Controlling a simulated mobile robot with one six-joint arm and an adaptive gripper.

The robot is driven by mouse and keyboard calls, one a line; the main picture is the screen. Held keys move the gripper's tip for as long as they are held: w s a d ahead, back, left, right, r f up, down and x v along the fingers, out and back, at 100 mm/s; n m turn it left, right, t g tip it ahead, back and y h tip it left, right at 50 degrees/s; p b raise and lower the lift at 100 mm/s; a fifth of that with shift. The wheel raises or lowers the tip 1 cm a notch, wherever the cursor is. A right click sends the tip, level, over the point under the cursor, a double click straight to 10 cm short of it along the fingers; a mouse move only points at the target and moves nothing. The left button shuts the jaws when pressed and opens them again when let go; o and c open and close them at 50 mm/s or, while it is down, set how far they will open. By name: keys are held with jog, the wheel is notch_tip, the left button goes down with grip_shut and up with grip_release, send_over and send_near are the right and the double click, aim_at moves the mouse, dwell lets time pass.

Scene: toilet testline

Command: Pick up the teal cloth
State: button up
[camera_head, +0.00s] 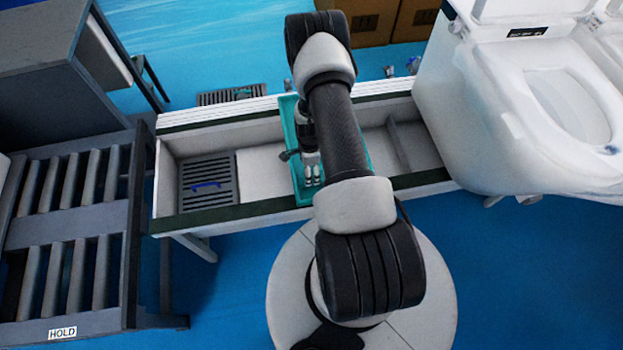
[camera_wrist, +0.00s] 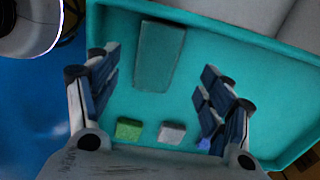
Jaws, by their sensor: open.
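The teal cloth (camera_wrist: 160,57) is a flat, dark teal rectangle lying in a brighter teal tray (camera_wrist: 115,30), in the upper middle of the wrist view. My gripper (camera_wrist: 162,88) is open above the tray, its two dark fingers spread wide to the left and right. The cloth shows beyond and between the fingers, with nothing held. In the head view the tray (camera_head: 288,112) sits on the bench, and my arm covers most of it. I cannot make out the cloth there.
A green block (camera_wrist: 129,129), a pale grey block (camera_wrist: 171,132) and a small blue item (camera_wrist: 203,144) lie in the tray near my gripper. The bench (camera_head: 260,165) has a dark grate with a blue item (camera_head: 207,185) at left. A white toilet (camera_head: 540,110) stands at right.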

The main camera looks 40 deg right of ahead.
jog(key=f, duration=0.1)
jog(key=f+b, duration=0.1)
jog(key=f, duration=0.1)
jog(key=f+b, duration=0.1)
jog(key=f, duration=0.1)
jog(key=shift+s+d, duration=0.25)
jog(key=shift+r, duration=0.1)
jog(key=shift+c, duration=0.2)
jog(key=c, duration=0.9)
